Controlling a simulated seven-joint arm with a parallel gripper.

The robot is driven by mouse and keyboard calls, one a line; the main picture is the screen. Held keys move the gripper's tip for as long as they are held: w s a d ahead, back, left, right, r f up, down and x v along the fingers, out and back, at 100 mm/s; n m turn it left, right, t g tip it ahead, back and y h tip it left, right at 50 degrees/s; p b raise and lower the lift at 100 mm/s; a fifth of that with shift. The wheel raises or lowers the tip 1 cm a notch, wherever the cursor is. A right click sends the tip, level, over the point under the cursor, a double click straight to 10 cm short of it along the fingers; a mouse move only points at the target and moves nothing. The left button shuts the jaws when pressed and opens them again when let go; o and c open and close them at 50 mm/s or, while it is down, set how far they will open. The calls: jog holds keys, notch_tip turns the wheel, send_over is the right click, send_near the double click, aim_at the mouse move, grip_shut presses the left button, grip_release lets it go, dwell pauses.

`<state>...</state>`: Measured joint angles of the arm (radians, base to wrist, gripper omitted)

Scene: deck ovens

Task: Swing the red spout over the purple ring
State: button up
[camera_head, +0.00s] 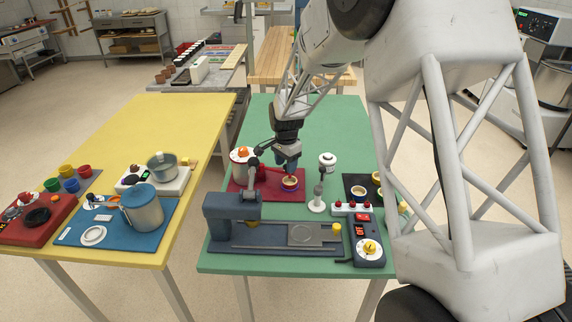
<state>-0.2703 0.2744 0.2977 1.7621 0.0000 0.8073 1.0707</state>
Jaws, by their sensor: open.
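A purple ring (290,188) shows on the dark red mat (262,194) on the green table, around or under a small pale cup (290,181). My gripper (291,168) points down just above this cup, with its jaws open; I cannot tell whether it touches anything. A white device with an orange-red top (241,153) stands at the back left of the mat.
A dark press (230,207) with a flat plate stands in front. A control box (369,248) sits at the front right. The green table's back (345,112) is clear.

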notch_tip(320, 180, up, 7)
jog(key=shift+r, duration=0.15)
dwell(0.4)
jog(key=shift+r, duration=0.1)
jog(key=shift+s+d+r, duration=0.2)
jog(key=s+d+r+n, duration=0.1)
jog(key=s+d+r, duration=0.35)
jog(key=s, duration=0.25)
jog(key=s+d+r+n+t, duration=0.1)
jog(key=s+d+r+n, duration=0.1)
jog(key=s+d+r, duration=0.45)
jog(key=s+d+r+n, duration=0.1)
jog(key=s+d+r, duration=0.15)
jog(key=s, duration=0.55)
jog(key=s+d+n, duration=0.2)
jog(key=s+d, duration=0.2)
jog(key=s, duration=0.9)
jog(key=s+d+n+t, duration=0.1)
jog(key=s+d+n, duration=0.2)
jog(key=s, duration=0.9)
jog(key=shift+s+d+f+t, duration=0.3)
jog(key=shift+s+d+f, duration=0.05)
jog(key=shift+d+f, duration=0.1)
